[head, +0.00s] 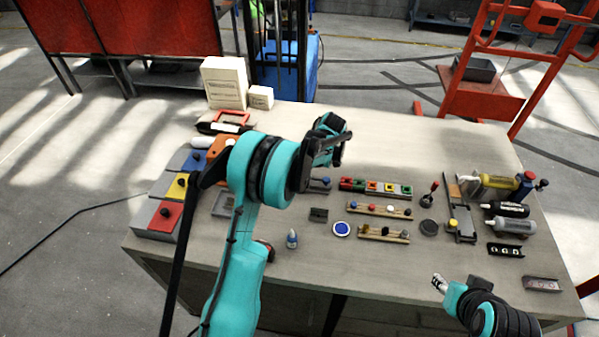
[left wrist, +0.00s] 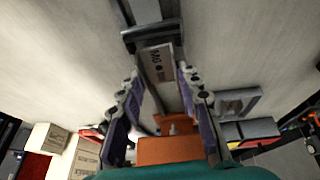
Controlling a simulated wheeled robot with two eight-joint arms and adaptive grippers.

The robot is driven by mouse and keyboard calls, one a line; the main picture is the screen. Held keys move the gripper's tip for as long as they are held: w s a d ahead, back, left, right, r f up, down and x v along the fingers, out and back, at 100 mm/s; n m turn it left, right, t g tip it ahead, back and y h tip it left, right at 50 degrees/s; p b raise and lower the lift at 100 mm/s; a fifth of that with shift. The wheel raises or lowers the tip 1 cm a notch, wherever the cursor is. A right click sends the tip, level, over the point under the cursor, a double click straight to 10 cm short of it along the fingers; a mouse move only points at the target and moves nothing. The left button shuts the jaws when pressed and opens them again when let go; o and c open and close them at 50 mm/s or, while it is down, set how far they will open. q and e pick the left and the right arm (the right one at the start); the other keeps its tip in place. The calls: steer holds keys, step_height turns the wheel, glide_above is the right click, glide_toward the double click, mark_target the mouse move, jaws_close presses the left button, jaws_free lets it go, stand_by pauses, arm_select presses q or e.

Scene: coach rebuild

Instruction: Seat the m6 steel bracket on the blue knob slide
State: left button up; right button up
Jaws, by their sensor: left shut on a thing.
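My left gripper (head: 332,140) is raised over the back middle of the table in the head view. In the left wrist view its two purple-padded fingers (left wrist: 158,88) are closed on the sides of a grey steel bracket (left wrist: 158,62) with a label that reads M6. The bracket is mostly hidden in the head view. A small grey slide with a blue knob (head: 325,181) lies on the table just below and in front of this gripper, partly hidden. The bracket is apart from it. My right gripper (head: 438,283) is low at the table's front right; its finger opening is too small to tell.
Blue, yellow and red blocks (head: 166,215) stand at the left. Racks of coloured pegs (head: 375,187) lie in the middle. A yellow-knob slide (head: 459,220) and several bottles (head: 505,209) are at the right. White boxes (head: 224,85) stand at the back; the back right is clear.

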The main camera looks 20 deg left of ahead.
arm_select(q)
steer(key=shift+f+b, duration=0.6)
steer(key=shift+b, duration=0.25)
stand_by(1.1)
steer(key=o, duration=1.7)
steer(key=shift+r, duration=0.1)
steer(key=shift+r+p, duration=1.8)
steer(key=shift+r, duration=1.15)
steer(key=shift+f, duration=0.1)
